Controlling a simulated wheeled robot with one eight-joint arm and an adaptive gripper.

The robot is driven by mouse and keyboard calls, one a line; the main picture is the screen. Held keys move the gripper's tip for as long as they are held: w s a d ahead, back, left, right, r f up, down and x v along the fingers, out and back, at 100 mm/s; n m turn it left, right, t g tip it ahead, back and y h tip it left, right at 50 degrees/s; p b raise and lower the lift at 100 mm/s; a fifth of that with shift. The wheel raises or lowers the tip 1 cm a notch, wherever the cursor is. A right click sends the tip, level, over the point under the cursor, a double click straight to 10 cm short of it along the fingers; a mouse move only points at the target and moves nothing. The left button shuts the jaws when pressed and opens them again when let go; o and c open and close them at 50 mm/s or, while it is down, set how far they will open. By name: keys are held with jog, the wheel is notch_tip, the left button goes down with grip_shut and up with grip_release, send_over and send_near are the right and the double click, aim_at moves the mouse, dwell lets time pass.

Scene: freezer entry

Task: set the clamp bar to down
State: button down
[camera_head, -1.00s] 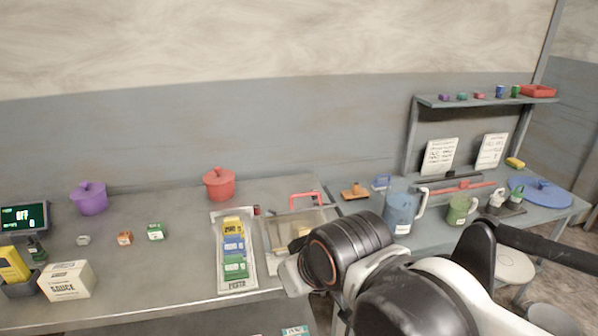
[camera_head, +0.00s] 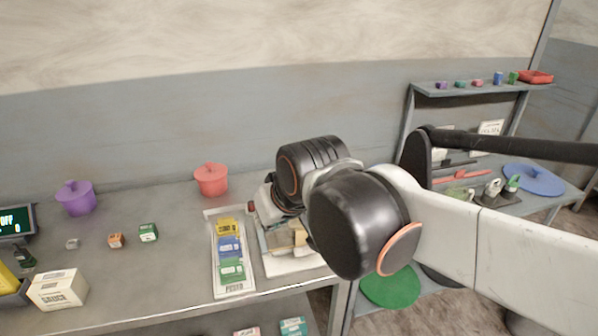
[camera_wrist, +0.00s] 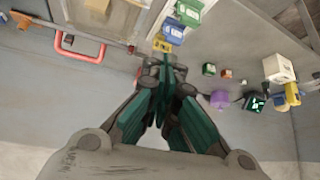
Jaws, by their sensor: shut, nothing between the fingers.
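In the wrist view a red U-shaped bar (camera_wrist: 80,57), which looks like the clamp bar, stands out from a grey rail at the upper left. In the head view my arm hides it, above the shallow tray-like unit (camera_head: 290,265) on the bench. My gripper (camera_wrist: 165,66) is shut and empty. In the wrist picture it is to the right of the red bar, apart from it, with its tips near a yellow box (camera_wrist: 162,43). In the head view the fingers are hidden behind the arm. I cannot tell the bar's angle clearly.
A long tray (camera_head: 247,287) of yellow, blue and green boxes lies left of the unit. A red pot (camera_head: 211,181) and purple pot (camera_head: 76,198) stand behind, near the wall. A side table holds a blue disc (camera_head: 533,180).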

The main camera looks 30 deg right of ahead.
jog(key=w+d+r+m+p, duration=0.1)
jog(key=w+d+r+p, duration=0.35)
jog(key=w, duration=0.35)
jog(key=w+d+r+m+p, duration=0.1)
jog(key=w+d+r+p, duration=0.2)
jog(key=w+r, duration=0.35)
jog(key=s+d+f+g+h+p, duration=0.1)
jog(key=s+d+f+g+p, duration=0.2)
jog(key=d, duration=0.4)
notch_tip(320, 180, down, 12)
jog(key=w+b, duration=0.1)
jog(key=b, duration=0.3)
jog(key=shift+w+d, duration=0.2)
jog(key=shift+d, duration=0.1)
